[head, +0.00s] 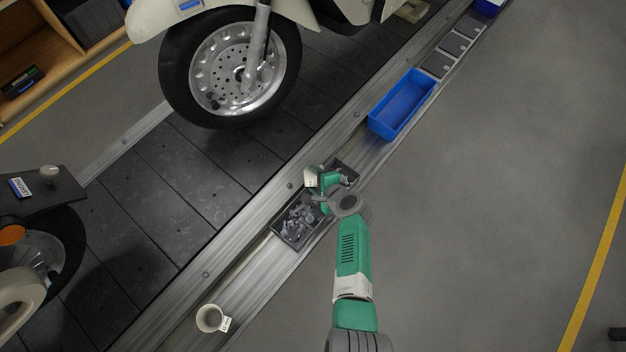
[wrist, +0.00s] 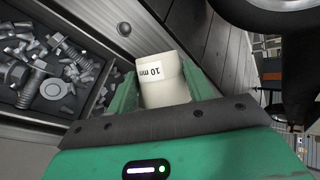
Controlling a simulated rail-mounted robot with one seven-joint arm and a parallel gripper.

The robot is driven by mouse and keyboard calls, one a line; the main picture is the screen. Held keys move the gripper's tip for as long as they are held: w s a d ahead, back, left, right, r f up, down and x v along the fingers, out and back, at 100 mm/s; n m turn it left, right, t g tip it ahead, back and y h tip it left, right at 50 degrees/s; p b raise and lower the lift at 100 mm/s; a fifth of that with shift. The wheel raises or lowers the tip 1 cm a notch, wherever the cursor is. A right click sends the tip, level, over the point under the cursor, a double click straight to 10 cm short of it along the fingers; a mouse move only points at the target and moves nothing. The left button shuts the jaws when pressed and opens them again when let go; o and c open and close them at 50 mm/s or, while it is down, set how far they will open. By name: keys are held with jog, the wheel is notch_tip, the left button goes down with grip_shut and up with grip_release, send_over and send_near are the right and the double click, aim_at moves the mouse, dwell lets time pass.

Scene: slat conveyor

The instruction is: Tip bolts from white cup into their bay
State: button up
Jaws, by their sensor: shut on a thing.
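My gripper (head: 319,182) is shut on a white cup (head: 310,178) above the dark parts tray, beside the conveyor. The cup also shows in the wrist view (wrist: 163,80) between the green fingers, with a "10 mm" label facing the camera. It looks tilted; its mouth and contents are hidden. A tray bay with grey bolts and washers (head: 297,221) lies just below and left of the gripper, and these bolts fill the left of the wrist view (wrist: 50,62). Part of a further bay (head: 346,171) shows behind my gripper. No bolts are seen falling.
A second white cup (head: 210,318) with a tag stands on the rail ledge at lower left. An empty-looking blue bin (head: 402,104) sits farther up the ledge. A motorcycle wheel (head: 232,70) stands on the slat conveyor.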

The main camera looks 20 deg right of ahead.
jog(key=shift+d+r+m+t+y, duration=0.4)
jog(key=shift+m+y, duration=0.2)
jog(key=shift+y, duration=0.2)
jog(key=shift+d+y, duration=0.3)
jog(key=shift+s+a+r+m, duration=0.1)
jog(key=shift+a+m, duration=0.1)
jog(key=shift+m, duration=0.1)
notch_tip(320, 180, up, 7)
jog(key=p, duration=0.7)
jog(key=shift+r, duration=0.1)
